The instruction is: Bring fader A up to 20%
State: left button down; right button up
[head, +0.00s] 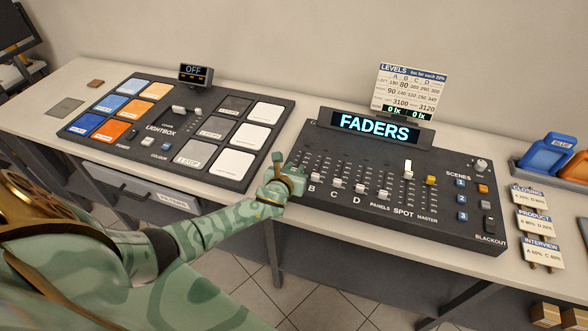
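The fader desk (408,230) is a dark console with a lit "FADERS" display (375,127). My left gripper (290,176) is at the desk's front left corner, left of fader B (312,180), where it hides fader A and its label. I cannot tell whether its fingers touch the knob or how far apart they are. The white knobs of fader B, fader C (336,184) and fader D (360,189) sit low in their slots. The levels card (411,90) stands behind the desk, with "0 lx" readouts below it. My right gripper is not in view.
The lightbox board (180,125) with coloured and grey tiles lies left of the desk, and its display (195,74) reads "OFF". Cue cards (536,222) and a blue holder (548,154) are at the right. Spot (408,168) and yellow master (431,181) knobs sit higher than faders B to D.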

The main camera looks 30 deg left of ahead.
pick_arm(q)
jog(key=shift+w+a, duration=0.25)
jog(key=shift+w, duration=0.75)
jog(key=c, duration=1.2)
grip_release()
jog(key=shift+c, duration=0.2)
jog(key=p+v, duration=0.2)
jog(key=v, duration=0.3)
jog(key=shift+s+r, duration=0.15)
jog(key=shift+r, duration=0.05)
jog(key=p+v, duration=0.2)
jog(key=v, duration=0.9)
jog(key=shift+f+p, duration=0.25)
jog(key=shift+p, duration=0.1)
jog(key=shift+d, duration=0.1)
